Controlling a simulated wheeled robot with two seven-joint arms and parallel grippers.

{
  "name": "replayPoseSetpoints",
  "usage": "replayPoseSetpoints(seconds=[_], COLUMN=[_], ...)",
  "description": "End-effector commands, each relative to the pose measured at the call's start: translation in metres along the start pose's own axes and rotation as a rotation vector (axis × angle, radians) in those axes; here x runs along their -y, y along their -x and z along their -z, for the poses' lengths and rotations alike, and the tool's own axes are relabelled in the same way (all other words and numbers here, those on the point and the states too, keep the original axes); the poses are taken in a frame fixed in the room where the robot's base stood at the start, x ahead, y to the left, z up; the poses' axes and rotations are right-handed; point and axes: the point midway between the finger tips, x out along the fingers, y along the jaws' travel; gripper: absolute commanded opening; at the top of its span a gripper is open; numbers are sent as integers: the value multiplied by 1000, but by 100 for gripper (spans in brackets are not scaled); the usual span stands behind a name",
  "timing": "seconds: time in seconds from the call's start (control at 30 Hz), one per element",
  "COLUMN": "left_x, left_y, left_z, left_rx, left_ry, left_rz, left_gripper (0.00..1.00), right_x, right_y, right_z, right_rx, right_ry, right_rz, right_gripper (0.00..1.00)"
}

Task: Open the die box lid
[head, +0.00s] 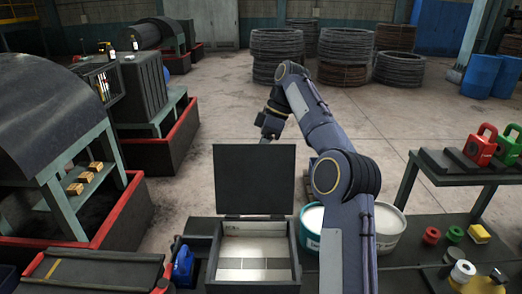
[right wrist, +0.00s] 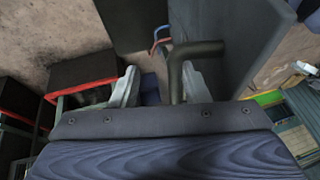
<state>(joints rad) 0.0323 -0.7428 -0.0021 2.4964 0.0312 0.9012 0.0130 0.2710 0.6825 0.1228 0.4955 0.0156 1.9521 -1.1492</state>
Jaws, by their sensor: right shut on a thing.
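The die box (head: 213,268) stands at the bottom centre of the head view, with pale blocks inside it. Its dark lid (head: 255,180) stands upright along the box's back edge, so the box is open. My right arm reaches over from the right, and its wrist end is behind the lid's top edge in the head view. In the right wrist view my right gripper (right wrist: 160,88) is at a dark bent handle (right wrist: 194,48), beside the grey lid panel (right wrist: 235,35). It is shut on the handle, though the exact contact is hard to see. My left gripper is out of view.
A blue object (head: 183,266) sits left of the box. A table (head: 455,172) with red and green weights is at right. Wire coils (head: 275,50) stand far back; open floor lies between.

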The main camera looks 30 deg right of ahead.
Motion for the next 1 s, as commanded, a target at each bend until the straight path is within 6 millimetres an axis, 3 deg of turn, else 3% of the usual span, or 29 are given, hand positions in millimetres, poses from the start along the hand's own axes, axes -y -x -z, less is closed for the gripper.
replayPoseSetpoints(seconds=[0.73,1.0], left_x=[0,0], left_y=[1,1], left_z=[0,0], left_rx=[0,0], left_ry=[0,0], left_rz=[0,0], left_gripper=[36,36], right_x=[0,16], right_y=[4,9], right_z=[2,4], right_rx=[-8,-6], right_ry=[4,33], right_rz=[-14,-79], right_gripper=[34,34])
